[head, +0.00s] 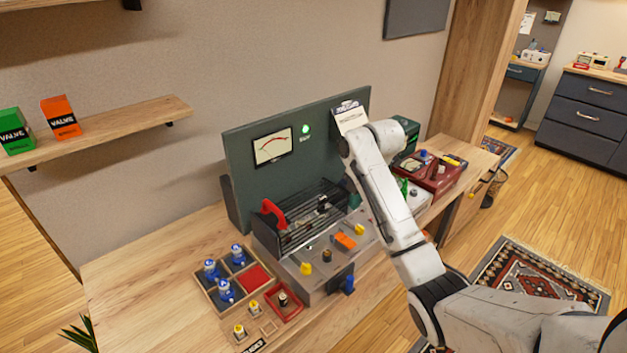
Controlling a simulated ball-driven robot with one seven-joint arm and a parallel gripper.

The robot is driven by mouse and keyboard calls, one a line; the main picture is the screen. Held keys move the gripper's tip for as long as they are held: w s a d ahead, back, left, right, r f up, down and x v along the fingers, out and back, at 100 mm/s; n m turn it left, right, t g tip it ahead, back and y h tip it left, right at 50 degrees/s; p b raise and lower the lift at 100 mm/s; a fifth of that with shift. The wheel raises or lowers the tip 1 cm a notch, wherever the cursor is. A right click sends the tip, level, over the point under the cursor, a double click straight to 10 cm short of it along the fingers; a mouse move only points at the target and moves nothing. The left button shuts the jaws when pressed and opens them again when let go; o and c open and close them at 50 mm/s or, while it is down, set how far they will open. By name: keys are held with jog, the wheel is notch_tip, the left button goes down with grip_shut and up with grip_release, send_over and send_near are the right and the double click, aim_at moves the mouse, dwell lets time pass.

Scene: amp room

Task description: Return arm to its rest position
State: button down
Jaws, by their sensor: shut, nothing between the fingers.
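My white arm reaches in from the lower right, rises over the right part of the workbench and bends at a rounded joint near the top of the dark green panel. I cannot make out my gripper; its fingers do not show and seem hidden behind the arm. The amplifier test rig (290,268) stands on the bench under the panel (245,180), which has a meter (272,147) and a lit green lamp (305,129). The arm hides part of the rig's right side.
A wooden tray (241,301) with blue-topped valves and a red tray (297,309) lie front left on the workbench (130,285). A red instrument (437,178) stands right of the arm. A shelf (110,130) holds green and orange valve boxes. Open floor and a rug (560,286) lie right.

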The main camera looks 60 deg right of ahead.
jog(key=s+a+f+m+y+b, duration=0.1)
jog(key=a+f+m, duration=0.2)
jog(key=a+f, duration=0.55)
jog(key=a+f+m+y, duration=0.1)
jog(key=a+f+m, duration=0.2)
jog(key=a, duration=1.1)
jog(key=s+a+f+m, duration=0.4)
jog(key=s+a+m, duration=0.1)
jog(key=s+a, duration=0.4)
jog(key=s+a+m+g+h+b, duration=0.1)
jog(key=s+m, duration=0.4)
jog(key=s, duration=0.5)
jog(key=shift+s+a+f+g+h, duration=0.25)
jog(key=shift+s+a+g+h, duration=0.05)
jog(key=shift+a+g, duration=0.1)
jog(key=shift+d, duration=0.1)
